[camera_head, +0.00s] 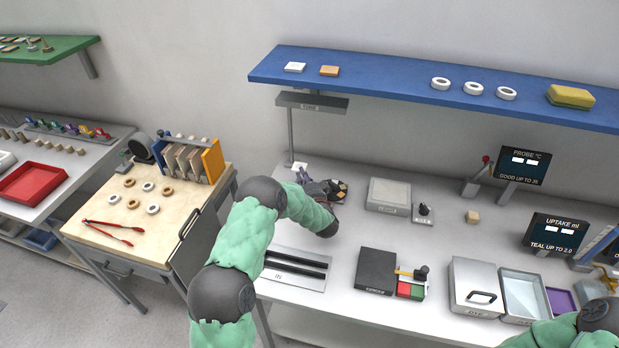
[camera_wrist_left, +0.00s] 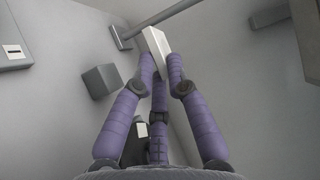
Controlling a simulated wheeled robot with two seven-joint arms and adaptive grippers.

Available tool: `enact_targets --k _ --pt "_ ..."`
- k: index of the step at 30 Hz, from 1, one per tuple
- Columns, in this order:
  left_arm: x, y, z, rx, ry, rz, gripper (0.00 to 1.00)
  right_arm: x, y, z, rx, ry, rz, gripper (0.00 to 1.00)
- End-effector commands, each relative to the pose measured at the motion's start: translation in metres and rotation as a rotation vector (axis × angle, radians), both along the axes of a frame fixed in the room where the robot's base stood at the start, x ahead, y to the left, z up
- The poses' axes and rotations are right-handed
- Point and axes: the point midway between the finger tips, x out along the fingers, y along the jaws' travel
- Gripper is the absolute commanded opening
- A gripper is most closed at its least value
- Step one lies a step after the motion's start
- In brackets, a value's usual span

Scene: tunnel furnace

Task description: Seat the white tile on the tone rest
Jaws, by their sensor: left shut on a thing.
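My left gripper (camera_head: 304,178) reaches toward the foot of the stand labelled TONE (camera_head: 311,103) at the back left of the grey bench. In the left wrist view its purple fingers (camera_wrist_left: 161,66) are shut on a white tile (camera_wrist_left: 157,42), held tilted at their tips. In the head view a small white patch (camera_head: 299,166) shows at the fingertips, close to the stand's post. I cannot make out the tone rest clearly; a plain grey block (camera_wrist_left: 101,81) stands left of the fingers in the wrist view. My right gripper is outside the picture.
A blue shelf (camera_head: 400,88) hangs above the bench, with another white tile (camera_head: 294,67), a tan tile (camera_head: 329,71), white rings and a sponge (camera_head: 571,97). A grey box (camera_head: 388,194) stands right of the gripper. A slotted plate (camera_head: 294,268) lies in front.

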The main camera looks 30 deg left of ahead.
Motion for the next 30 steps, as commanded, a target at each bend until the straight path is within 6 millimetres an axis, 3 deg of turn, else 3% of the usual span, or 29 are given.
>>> enact_targets --k 18,30 --pt "0.000 0.003 -0.035 0.004 -0.003 0.010 0.00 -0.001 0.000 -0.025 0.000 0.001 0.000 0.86" --pt "0.000 0.002 -0.036 0.004 -0.003 0.009 0.00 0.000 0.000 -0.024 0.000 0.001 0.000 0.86"
